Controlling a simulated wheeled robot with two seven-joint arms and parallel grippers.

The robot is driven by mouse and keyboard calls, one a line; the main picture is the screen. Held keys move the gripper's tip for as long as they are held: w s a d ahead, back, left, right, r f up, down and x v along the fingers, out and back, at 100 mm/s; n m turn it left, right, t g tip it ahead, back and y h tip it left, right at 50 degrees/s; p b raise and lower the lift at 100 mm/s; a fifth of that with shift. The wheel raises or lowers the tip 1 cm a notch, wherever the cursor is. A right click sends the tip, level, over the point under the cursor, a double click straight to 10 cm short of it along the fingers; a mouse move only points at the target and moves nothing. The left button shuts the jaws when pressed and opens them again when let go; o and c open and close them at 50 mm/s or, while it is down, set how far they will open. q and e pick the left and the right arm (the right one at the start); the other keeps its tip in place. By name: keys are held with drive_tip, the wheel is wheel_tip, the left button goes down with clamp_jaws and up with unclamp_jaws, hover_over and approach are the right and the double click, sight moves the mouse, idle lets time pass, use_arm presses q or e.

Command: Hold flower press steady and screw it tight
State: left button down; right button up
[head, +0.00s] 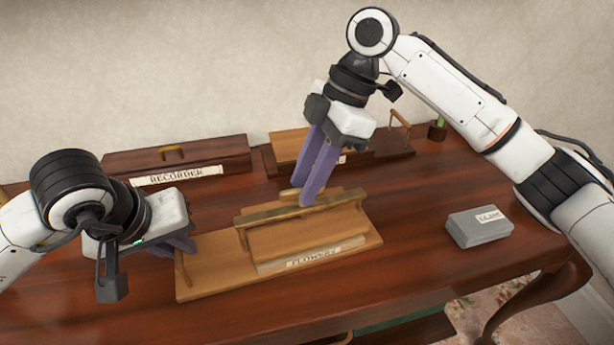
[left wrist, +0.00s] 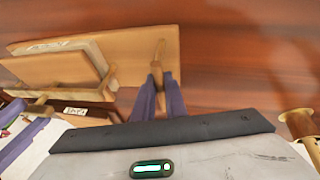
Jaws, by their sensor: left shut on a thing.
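The flower press (head: 215,275) is a light wooden board with a thick top plate, a brass-coloured crossbar (head: 265,215) and a paper label on its front. It lies near the table's middle. An upright handle (head: 182,272) stands at its left end. My left gripper (head: 183,247) is shut on that handle, as the left wrist view (left wrist: 160,88) shows. A small screw handle (head: 288,195) shows above the crossbar. My right gripper (head: 306,197) points down at the crossbar with its fingertips close together beside the screw handle. Whether it grips anything is unclear.
A dark box labelled RECORDER (head: 120,162) stands at the back left. Another wooden press-like board (head: 380,150) lies behind the flower press. The table (head: 420,205) is bare between press and grey box.

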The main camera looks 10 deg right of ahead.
drive_tip(key=shift+c, duration=0.3)
clamp_jaws()
